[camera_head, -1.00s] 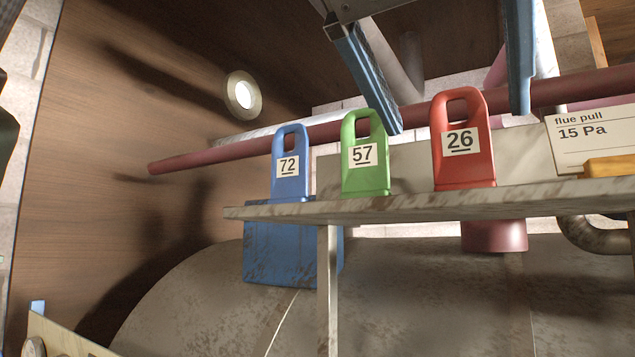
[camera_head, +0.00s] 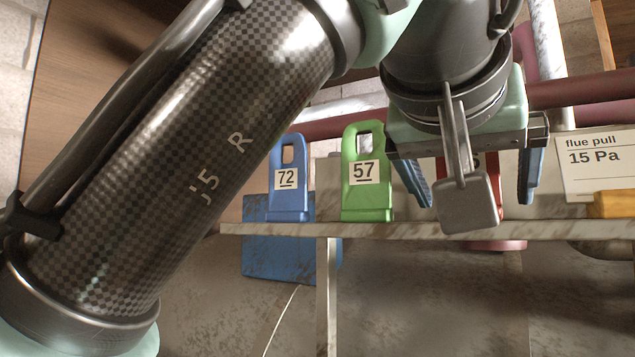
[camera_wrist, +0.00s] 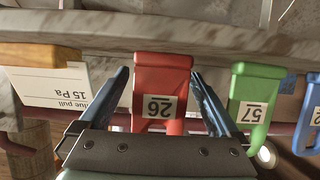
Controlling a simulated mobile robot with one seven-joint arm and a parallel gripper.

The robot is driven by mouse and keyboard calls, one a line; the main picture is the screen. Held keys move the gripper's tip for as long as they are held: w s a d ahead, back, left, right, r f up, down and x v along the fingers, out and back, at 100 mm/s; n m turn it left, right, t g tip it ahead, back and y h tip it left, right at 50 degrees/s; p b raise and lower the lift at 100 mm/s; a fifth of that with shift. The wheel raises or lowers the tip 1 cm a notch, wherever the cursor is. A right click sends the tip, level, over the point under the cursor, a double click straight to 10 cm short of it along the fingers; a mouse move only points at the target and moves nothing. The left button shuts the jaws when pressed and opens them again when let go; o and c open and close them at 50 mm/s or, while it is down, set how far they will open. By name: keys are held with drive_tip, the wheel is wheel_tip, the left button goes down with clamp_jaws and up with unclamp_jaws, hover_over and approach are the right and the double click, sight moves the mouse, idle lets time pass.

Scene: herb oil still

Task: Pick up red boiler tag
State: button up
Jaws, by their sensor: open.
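The red tag, numbered 26, stands on the shelf. In the wrist view the red tag (camera_wrist: 161,84) shows upside down between the two blue fingers of my gripper (camera_wrist: 162,85), which is open, with a gap on each side of the tag. In the head view my gripper (camera_head: 475,188) is at the shelf, one finger on either side of the red tag (camera_head: 479,158). My wrist and a grey plate hide most of the tag there, and only small parts of red show.
A green tag 57 (camera_head: 367,190) stands just left of my gripper, with a blue tag 72 (camera_head: 288,195) beyond it. A "flue pull 15 Pa" card (camera_head: 594,170) and a wooden block (camera_head: 611,205) are to the right. The shelf (camera_head: 420,230) runs under them all.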

drive_tip(key=c, duration=1.4)
drive_tip(key=shift+r, duration=0.15)
drive_tip(key=shift+c, duration=0.2)
wheel_tip(320, 180, up, 10)
drive_tip(key=p, duration=0.9)
drive_tip(key=shift+f, duration=0.25)
drive_tip(key=shift+f+b, duration=3.55)
drive_tip(key=shift+f, duration=0.75)
drive_tip(key=shift+f+b, duration=0.4)
drive_tip(key=shift+f, duration=0.15)
drive_tip(key=o, duration=1.4)
